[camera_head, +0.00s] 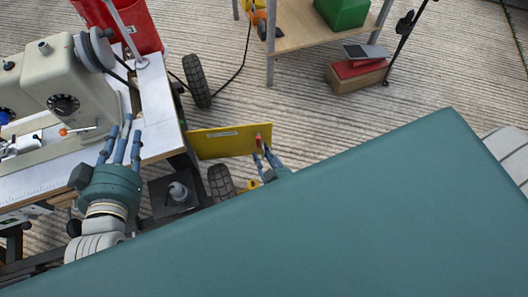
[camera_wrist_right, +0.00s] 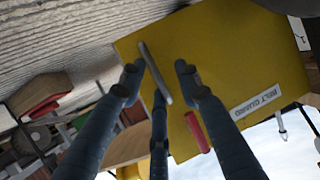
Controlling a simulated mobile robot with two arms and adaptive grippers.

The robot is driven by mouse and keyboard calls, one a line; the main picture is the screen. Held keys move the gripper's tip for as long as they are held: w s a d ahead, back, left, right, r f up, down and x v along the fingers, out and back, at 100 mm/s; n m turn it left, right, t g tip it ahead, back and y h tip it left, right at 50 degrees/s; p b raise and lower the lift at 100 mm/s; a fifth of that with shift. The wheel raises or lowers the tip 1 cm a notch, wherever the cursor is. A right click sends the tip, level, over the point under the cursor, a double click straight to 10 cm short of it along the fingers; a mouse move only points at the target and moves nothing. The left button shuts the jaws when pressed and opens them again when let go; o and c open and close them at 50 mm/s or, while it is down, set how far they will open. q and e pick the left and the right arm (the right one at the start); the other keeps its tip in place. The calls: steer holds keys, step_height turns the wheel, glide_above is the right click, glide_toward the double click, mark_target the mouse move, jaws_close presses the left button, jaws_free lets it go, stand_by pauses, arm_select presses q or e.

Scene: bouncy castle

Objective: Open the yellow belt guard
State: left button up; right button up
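The yellow belt guard (camera_head: 215,143) is a flat panel with a pale label, sticking out to the right from the sewing table's right end in the head view. A red part (camera_head: 259,140) sits near its right end. In the right wrist view the guard (camera_wrist_right: 240,65) fills the upper right, with a grey bar (camera_wrist_right: 155,72) and a red handle (camera_wrist_right: 197,132). My right gripper (camera_head: 264,152) is at the guard's right end. Its fingers (camera_wrist_right: 160,80) are spread, the grey bar between them; contact cannot be told. My left gripper (camera_head: 122,135) is open above the table edge.
The sewing machine (camera_head: 75,85) stands on the white table (camera_head: 160,110) at left. A wooden table (camera_head: 300,25) with a green box (camera_head: 342,12) stands at the back. Bare striped floor lies right of the guard.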

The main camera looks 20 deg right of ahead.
steer(key=v, duration=0.6)
steer(key=shift+d+r, duration=0.1)
steer(key=shift+d, duration=0.15)
